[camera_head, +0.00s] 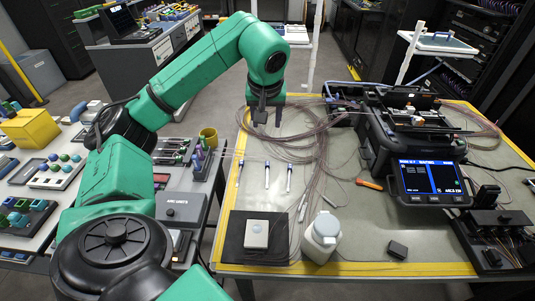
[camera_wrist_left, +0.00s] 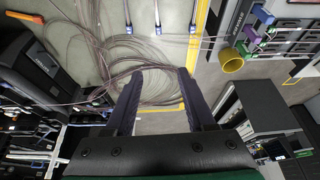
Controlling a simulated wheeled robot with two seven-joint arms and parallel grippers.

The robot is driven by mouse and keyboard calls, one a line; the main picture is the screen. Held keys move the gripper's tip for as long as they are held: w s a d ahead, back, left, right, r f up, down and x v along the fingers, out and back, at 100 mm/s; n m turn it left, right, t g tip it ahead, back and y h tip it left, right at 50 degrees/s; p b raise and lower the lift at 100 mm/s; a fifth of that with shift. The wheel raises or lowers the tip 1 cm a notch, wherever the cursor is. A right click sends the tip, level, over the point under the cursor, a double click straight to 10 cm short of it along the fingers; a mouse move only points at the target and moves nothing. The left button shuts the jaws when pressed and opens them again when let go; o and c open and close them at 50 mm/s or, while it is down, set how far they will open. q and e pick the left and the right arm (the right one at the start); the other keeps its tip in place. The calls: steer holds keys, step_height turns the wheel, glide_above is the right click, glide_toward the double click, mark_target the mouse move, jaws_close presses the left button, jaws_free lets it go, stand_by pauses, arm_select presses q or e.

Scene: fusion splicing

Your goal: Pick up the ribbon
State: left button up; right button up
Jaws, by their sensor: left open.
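The ribbon (camera_head: 322,140) is a loose bundle of thin brownish-pink strands, looped and coiled on the grey table mat. Its strands run back toward the black splicer and forward between the small tools. The coils also show in the left wrist view (camera_wrist_left: 118,52), ahead and to the left of the fingers. My left gripper (camera_head: 266,121) points down over the table's left back part, by the coil's left side. In the wrist view its two dark fingers (camera_wrist_left: 158,74) are apart with nothing between them. It hides part of the coils. My right gripper is in neither view.
The fusion splicer (camera_head: 415,140) with its lit screen stands at the right. Several blue-tipped pen-like tools (camera_head: 266,174) lie in front of the coils. A white bottle (camera_head: 322,238) and a pale box (camera_head: 257,234) are near the front. A yellow cup (camera_head: 208,137) stands left.

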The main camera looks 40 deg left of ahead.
arm_select(q)
steer(key=b, duration=0.6)
glide_toward(267, 165)
steer(key=x, duration=0.8)
steer(key=shift+w+f, duration=0.15)
steer(key=shift+w, duration=0.05)
jaws_close()
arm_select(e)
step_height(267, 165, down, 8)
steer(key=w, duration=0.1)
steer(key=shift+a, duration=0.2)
